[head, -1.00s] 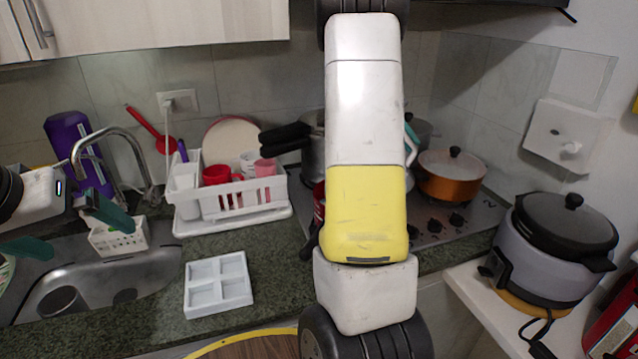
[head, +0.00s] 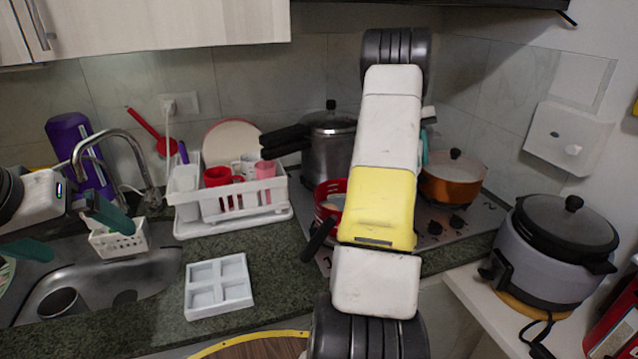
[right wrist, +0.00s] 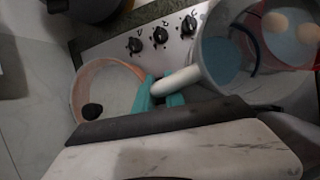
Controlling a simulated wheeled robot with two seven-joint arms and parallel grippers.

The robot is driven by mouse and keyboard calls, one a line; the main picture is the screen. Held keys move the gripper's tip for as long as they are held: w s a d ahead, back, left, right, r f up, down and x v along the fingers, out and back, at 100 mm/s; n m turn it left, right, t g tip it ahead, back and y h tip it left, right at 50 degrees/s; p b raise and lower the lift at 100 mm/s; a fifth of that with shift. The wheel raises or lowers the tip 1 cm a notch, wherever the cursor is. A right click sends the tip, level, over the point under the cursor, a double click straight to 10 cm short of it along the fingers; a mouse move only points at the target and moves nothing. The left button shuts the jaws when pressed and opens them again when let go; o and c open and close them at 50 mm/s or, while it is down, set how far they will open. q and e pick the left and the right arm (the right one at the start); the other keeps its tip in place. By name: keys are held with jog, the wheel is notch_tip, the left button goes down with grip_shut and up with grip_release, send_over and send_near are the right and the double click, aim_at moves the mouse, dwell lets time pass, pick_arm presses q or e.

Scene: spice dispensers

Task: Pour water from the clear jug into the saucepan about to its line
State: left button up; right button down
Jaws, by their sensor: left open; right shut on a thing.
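The clear jug (right wrist: 218,85) is in the right wrist view, with blue water inside. My right gripper (right wrist: 160,92) is shut on its pale handle. In the head view, my right arm hides the jug and most of that gripper; a teal finger (head: 425,150) shows. The red saucepan (head: 321,208), with a black handle, sits on the stove, partly behind my arm. In the right wrist view, a red vessel, probably this saucepan, shows beyond the jug at upper right, with rounded tan things there. Its line and water level cannot be made out. My left gripper (head: 70,232) is open and empty over the sink.
An orange lidded pot (head: 452,185) stands right of my right arm on the stove. A pressure cooker (head: 332,150) stands behind the saucepan. A dish rack (head: 240,208) and a white tray (head: 218,298) are to the left. A rice cooker (head: 555,250) is at right.

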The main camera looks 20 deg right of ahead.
jog(key=shift+d+r+y+b, duration=0.3)
jog(key=shift+r+y, duration=0.25)
jog(key=shift+y, duration=0.15)
jog(key=shift+r, duration=2.45)
